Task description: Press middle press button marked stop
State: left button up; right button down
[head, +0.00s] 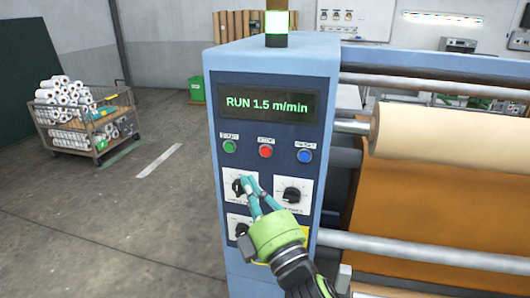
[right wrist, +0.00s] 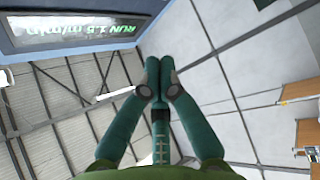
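The red stop button (head: 265,152) is the middle one of three in a row under the display on the blue press cabinet (head: 270,65). A small white label sits above it, too small to read surely. My right gripper (head: 247,181) reaches up from the lower right, its fingertips below and slightly left of the red button in the picture, over the upper left knob plate. In the right wrist view its two teal fingers (right wrist: 158,78) are together at the tips, with nothing between them. Contact with the panel cannot be told. My left gripper is not in view.
A green button (head: 230,147) and a blue button (head: 305,156) flank the red one. The display (head: 266,104) reads RUN 1.5 m/min. A black knob (head: 292,195) is right of the gripper. Rollers with tan sheet (head: 450,135) lie right; a cart of rolls (head: 85,118) stands left.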

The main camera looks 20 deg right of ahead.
jog(key=shift+w+d, duration=0.85)
jog(key=shift+w, duration=0.35)
jog(key=shift+w+d, duration=0.8)
jog(key=shift+w, duration=0.4)
jog(key=shift+w+d, duration=0.85)
jog(key=shift+w, duration=0.35)
jog(key=shift+w, duration=0.1)
jog(key=shift+w+d, duration=0.2)
jog(key=shift+w, duration=0.05)
jog(key=shift+w+d, duration=0.2)
jog(key=shift+w, duration=0.1)
jog(key=shift+s, duration=0.1)
jog(key=shift+s+a, duration=0.45)
jog(key=shift+s, duration=0.1)
jog(key=shift+s+a+p, duration=0.25)
jog(key=shift+s+a, duration=0.45)
jog(key=shift+s, duration=0.35)
jog(key=shift+s+a+p, duration=0.2)
jog(key=shift+s+a, duration=0.5)
jog(key=shift+s, duration=0.35)
